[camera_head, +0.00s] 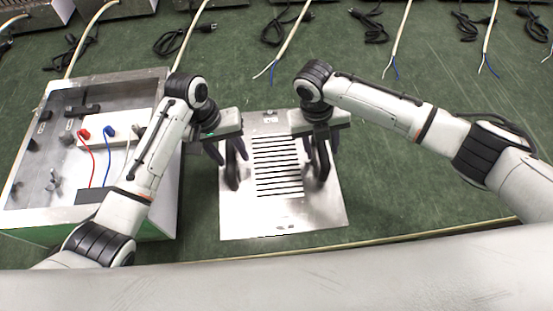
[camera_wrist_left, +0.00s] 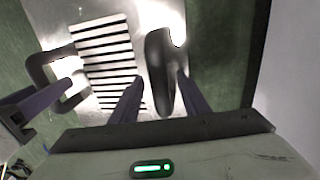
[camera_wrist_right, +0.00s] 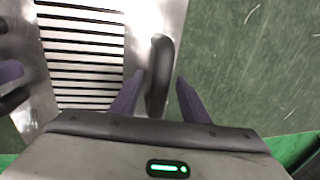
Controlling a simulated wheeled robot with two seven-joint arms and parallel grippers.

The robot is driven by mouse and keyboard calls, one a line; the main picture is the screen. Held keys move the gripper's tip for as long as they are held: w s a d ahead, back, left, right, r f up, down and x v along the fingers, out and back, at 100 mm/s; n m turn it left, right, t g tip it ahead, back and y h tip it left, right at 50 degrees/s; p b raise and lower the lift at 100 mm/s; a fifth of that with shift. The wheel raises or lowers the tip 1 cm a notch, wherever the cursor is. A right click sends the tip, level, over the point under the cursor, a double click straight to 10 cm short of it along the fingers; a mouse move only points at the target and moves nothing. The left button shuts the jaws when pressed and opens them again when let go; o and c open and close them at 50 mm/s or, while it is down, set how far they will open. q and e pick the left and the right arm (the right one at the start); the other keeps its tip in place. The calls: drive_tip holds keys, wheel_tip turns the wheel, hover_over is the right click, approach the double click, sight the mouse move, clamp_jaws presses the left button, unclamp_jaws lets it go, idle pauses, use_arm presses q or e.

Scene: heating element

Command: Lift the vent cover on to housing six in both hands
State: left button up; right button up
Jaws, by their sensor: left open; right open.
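The vent cover (camera_head: 310,208) is a flat metal plate with a row of dark slots and two black handles, lying on the green table. My left gripper (camera_head: 228,155) is open at the left handle (camera_head: 232,172); in the left wrist view its fingers (camera_wrist_left: 155,98) stand on either side of the handle (camera_wrist_left: 160,70). My right gripper (camera_head: 321,152) is open at the right handle (camera_head: 323,160); in the right wrist view its fingers (camera_wrist_right: 155,97) straddle the handle (camera_wrist_right: 160,65). The housing (camera_head: 60,210) is an open metal box to the left, with red and blue wires inside.
Several cables with bare ends (camera_head: 285,40) and black plugs (camera_head: 372,28) lie along the back of the table. Metal boxes (camera_head: 35,14) stand at the far left edge. The green table (camera_head: 420,210) is clear to the right of the cover.

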use_arm(q)
clamp_jaws()
use_arm(e)
clamp_jaws()
use_arm(q)
drive_tip(key=shift+w+r, duration=0.15)
drive_tip(key=shift+r, duration=0.05)
use_arm(e)
drive_tip(key=shift+w+r, duration=0.1)
idle(0.8)
